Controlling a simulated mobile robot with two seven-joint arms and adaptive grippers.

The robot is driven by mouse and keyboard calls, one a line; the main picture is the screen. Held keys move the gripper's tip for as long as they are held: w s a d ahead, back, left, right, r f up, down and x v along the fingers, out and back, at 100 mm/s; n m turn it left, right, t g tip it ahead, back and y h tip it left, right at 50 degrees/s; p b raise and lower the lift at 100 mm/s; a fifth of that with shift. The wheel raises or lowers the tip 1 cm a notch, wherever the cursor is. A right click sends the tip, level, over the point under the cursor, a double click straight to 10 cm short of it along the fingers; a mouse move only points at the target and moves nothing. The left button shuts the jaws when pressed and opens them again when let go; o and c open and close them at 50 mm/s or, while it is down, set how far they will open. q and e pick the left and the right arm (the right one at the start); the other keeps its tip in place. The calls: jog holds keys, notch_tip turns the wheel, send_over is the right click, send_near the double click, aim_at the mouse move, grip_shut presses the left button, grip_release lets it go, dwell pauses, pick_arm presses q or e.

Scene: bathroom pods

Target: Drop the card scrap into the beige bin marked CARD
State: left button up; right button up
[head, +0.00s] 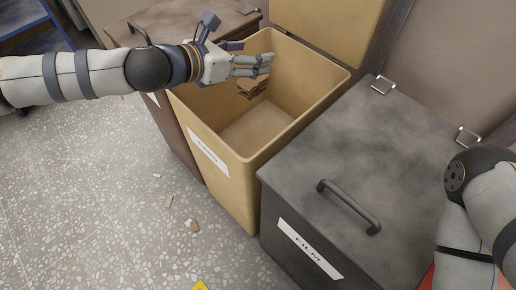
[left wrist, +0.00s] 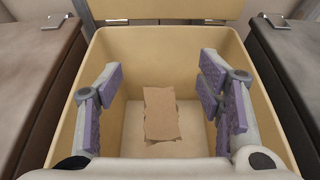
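The beige bin (head: 238,178) stands with its lid up, and the white label (head: 208,151) on its front is too small to read surely. The brown card scrap (head: 254,87) is inside the bin's opening, below my left gripper (head: 262,63). In the left wrist view the card scrap (left wrist: 160,112) shows between the spread fingers, touching neither. I cannot tell whether it is in the air or resting on something. My left gripper (left wrist: 163,98) is open over the beige bin (left wrist: 70,112). My right gripper is out of view; only part of my right arm shows.
A dark grey bin (head: 345,165) marked FILM, lid shut, stands right of the beige bin. A brown bin (head: 170,135) with a shut lid stands on the left. Small scraps (head: 193,226) lie on the speckled floor. The floor at front left is mostly clear.

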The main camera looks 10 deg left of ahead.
pick_arm(q)
jog(key=v, duration=1.2)
